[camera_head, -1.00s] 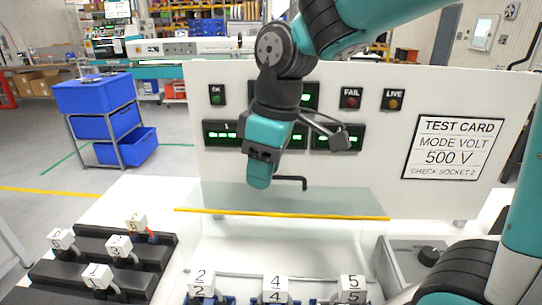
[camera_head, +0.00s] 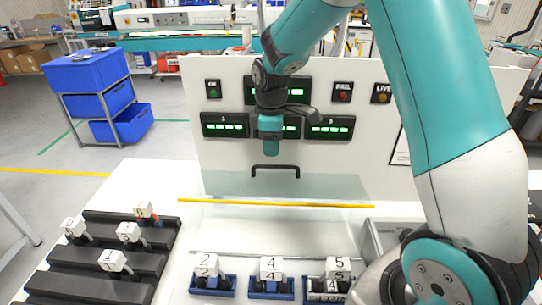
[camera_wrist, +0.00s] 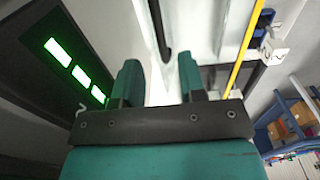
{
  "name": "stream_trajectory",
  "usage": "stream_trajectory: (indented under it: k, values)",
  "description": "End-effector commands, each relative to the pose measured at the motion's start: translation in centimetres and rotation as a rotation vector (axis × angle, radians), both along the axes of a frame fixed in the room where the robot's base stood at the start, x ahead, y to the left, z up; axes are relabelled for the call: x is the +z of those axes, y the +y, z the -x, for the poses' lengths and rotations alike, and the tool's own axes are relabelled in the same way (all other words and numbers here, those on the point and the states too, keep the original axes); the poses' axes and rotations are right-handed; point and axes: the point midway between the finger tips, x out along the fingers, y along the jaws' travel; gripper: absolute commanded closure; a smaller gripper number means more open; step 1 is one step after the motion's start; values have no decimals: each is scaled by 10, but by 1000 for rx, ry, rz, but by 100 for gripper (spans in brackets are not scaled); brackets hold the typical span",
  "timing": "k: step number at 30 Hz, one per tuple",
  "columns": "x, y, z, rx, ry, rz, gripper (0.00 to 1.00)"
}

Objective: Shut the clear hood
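The clear hood (camera_head: 325,187) is a see-through sheet with a yellow front edge (camera_head: 275,203). It stands raised above the reel bay, in front of the white panel. Its black handle (camera_head: 275,168) also shows at the top of the wrist view (camera_wrist: 157,28), as does the yellow edge (camera_wrist: 243,55). My gripper (camera_head: 270,150) is just above the handle in the head view, in front of the displays. In the wrist view my gripper (camera_wrist: 163,80) has its two teal fingers apart with nothing between them. The handle lies beyond the fingertips, apart from them.
Numbered blocks 2 (camera_head: 207,266), 4 (camera_head: 271,270) and 5 (camera_head: 338,270) sit in blue holders below the hood. More numbered blocks stand on a black rack (camera_head: 75,287) at left. The white panel (camera_head: 225,150) carries green displays and FAIL and LIVE lamps.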

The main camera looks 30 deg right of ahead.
Motion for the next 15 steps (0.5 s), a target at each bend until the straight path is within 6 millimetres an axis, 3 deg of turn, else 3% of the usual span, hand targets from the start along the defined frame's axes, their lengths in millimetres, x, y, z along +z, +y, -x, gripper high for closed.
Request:
stream_trajectory:
  k: [6, 15]
  values:
    - [-38, 0, 0, 0, 4, -1, 62]
    - [-57, -1, -1, 0, -1, -1, 62]
